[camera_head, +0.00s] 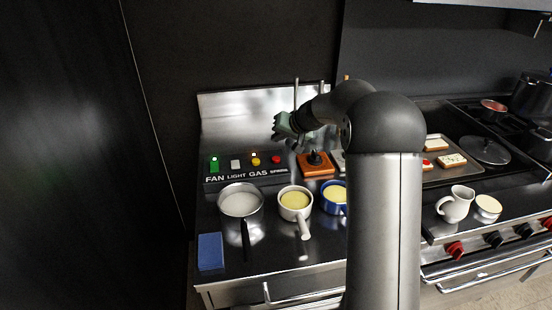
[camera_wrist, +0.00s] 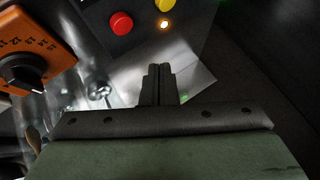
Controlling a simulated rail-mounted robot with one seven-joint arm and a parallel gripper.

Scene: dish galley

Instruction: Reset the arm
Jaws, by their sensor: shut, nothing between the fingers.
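My gripper (camera_wrist: 158,84) is shut and empty in the wrist view, its two dark fingers together. Below it in that view are a red button (camera_wrist: 121,23), part of a yellow button (camera_wrist: 165,4) with a lit lamp beside it, and an orange box with a black knob (camera_wrist: 24,72). In the head view my arm reaches over the left counter, and the green hand (camera_head: 287,127) hangs above the back of the counter, above the control panel (camera_head: 245,171). The fingertips are too small to make out there. The gripper touches nothing that I can see.
A pan of white liquid (camera_head: 241,203), a white pot (camera_head: 295,203) and a blue pot (camera_head: 334,197) stand on the counter. A blue sponge (camera_head: 210,251) lies at front left. A cream jug (camera_head: 456,204), a tray of toast (camera_head: 463,148) and a lid (camera_head: 485,150) are on the right.

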